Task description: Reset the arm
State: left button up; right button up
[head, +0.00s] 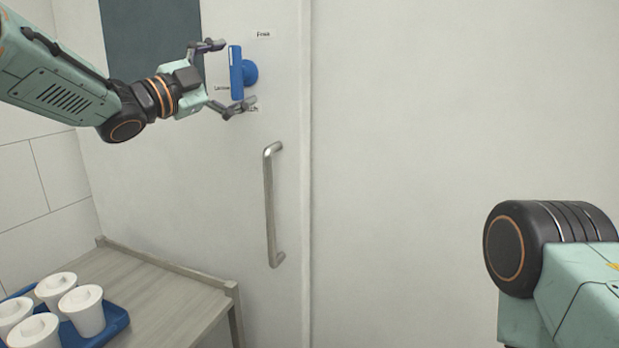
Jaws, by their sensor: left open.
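My left gripper (238,75) is raised at the upper left of the head view. Its two fingers are spread wide, one above the other, and nothing is clamped between them. A blue knob with an upright handle (237,73) is on the pale wall panel, right at the fingertips and seen between them. I cannot tell whether the fingers touch it. Small labels surround the knob, one reading "Lactose". My right arm shows only as a joint and link at the lower right; its gripper is out of view.
A vertical metal bar handle (269,205) is on the panel below the knob. A wooden table (170,290) at the lower left holds a blue tray (115,322) with several white lidded cups (82,309). The wall to the right is bare.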

pick_arm(q)
jog(key=n, duration=0.2)
jog(key=n+t, duration=0.1)
jog(key=n, duration=0.1)
jog(key=shift+d+t+y, duration=0.2)
jog(key=shift+t+y, duration=0.1)
jog(key=n+t, duration=0.1)
jog(key=n, duration=0.1)
jog(key=shift+n, duration=0.3)
jog(key=n+y, duration=0.1)
jog(key=n, duration=0.1)
jog(key=n+t+y, duration=0.1)
jog(key=n, duration=0.1)
jog(key=shift+a+r+t, duration=0.1)
jog(key=shift+a+t, duration=0.05)
jog(key=shift+t, duration=0.15)
jog(key=n+t+y+p, duration=0.1)
jog(key=n, duration=0.2)
jog(key=shift+n+y, duration=0.8)
jog(key=shift+n, duration=0.3)
